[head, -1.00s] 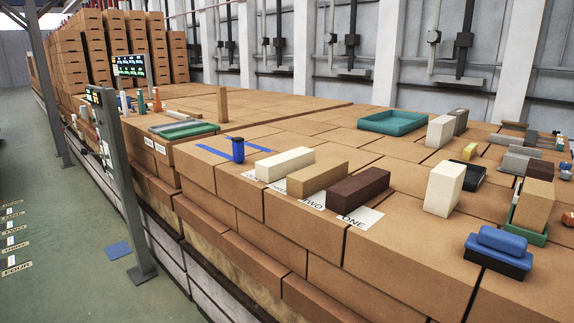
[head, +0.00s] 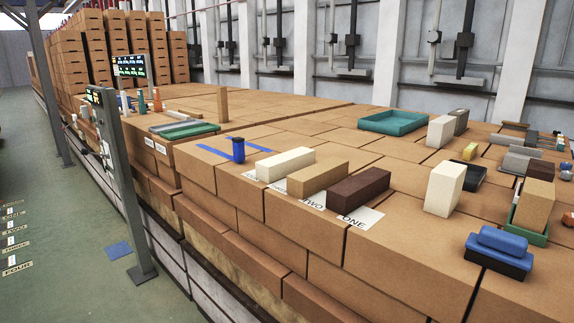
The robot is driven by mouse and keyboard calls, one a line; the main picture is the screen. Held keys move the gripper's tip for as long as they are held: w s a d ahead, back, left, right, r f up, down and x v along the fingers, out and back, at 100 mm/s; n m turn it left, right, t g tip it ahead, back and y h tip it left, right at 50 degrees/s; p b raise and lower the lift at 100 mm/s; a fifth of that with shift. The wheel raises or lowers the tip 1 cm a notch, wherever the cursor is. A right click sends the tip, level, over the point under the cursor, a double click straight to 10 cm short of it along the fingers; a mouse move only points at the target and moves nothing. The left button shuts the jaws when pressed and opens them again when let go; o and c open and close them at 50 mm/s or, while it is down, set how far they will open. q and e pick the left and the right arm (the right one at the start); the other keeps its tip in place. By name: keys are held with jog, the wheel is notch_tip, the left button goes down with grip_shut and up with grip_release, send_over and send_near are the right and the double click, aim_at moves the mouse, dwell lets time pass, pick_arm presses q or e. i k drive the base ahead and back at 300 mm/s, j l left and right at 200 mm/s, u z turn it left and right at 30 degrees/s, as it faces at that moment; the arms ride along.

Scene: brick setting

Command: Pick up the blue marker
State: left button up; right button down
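A short blue cylinder (head: 238,150) with a dark top stands upright on the brick surface, near its front edge. Blue tape strips (head: 222,152) lie flat beside it. It is the only blue, marker-like thing I can make out, but I cannot tell for sure that it is the marker. Neither of my grippers is in the head view.
White (head: 285,163), tan (head: 318,178) and dark brown (head: 358,187) bricks lie right of the cylinder. A teal tray (head: 392,131) stands farther back. A blue block (head: 497,240) on a black base lies at the lower right. A grey post (head: 120,185) stands at the left.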

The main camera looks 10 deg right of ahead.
aim_at(238, 142)
jog(key=i+j+z, duration=0.65)
jog(key=i+j, duration=0.15)
jog(key=j, duration=0.15)
